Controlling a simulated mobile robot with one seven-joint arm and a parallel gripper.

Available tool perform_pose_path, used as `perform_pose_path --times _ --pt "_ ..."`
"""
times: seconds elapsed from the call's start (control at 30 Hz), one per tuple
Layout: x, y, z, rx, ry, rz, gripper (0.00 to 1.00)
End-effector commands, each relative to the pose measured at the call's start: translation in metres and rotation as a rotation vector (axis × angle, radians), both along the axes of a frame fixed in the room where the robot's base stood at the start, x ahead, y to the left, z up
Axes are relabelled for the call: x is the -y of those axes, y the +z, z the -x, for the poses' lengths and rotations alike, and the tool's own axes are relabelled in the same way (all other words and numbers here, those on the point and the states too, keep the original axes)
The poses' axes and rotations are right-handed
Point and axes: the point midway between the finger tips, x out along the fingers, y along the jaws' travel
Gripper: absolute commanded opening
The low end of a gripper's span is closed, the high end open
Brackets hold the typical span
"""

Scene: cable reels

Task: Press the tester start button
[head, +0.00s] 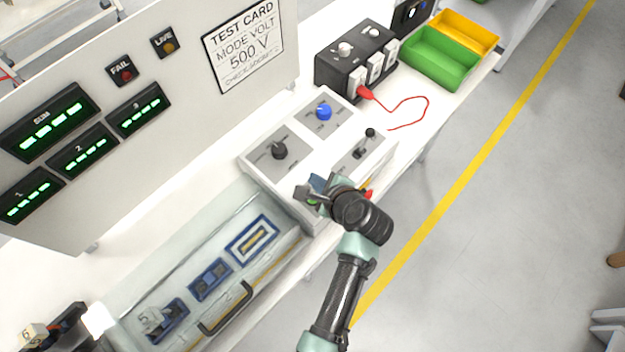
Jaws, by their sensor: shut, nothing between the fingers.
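The tester is a pale grey sloped console (331,142) on the white bench, with a black knob (279,151), a blue knob (323,112) and a small black lever (366,139). My gripper (306,193) is shut and empty, over the front left part of the console. A green button (312,201) shows just beside and partly under the fingers. I cannot tell whether the fingers touch it. A red part (368,194) shows behind my wrist, mostly hidden.
A clear-lidded case (275,258) with blue fixtures and a black handle stands left of the console. A black socket box (345,52) with a red lead (428,103) and green (441,66) and yellow bins stand beyond. A panel with green displays (50,122) and a test card reading 500 V (243,45) rises behind.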

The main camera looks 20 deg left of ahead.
Motion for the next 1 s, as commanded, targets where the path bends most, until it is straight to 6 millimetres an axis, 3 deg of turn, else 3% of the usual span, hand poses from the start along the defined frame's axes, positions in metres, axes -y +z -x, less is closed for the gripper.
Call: perform_pose_path --times 0.03,0.3,0.5,1.0 --pt "0.0 -0.012 0.0 0.0 0.0 0.0 0.0" --pt "0.0 -0.049 0.0 0.0 -0.001 0.001 0.0" --pt "0.0 -0.069 0.0 -0.001 0.0 0.0 0.0" --pt "0.0 -0.073 0.0 0.001 0.001 0.0 0.0"
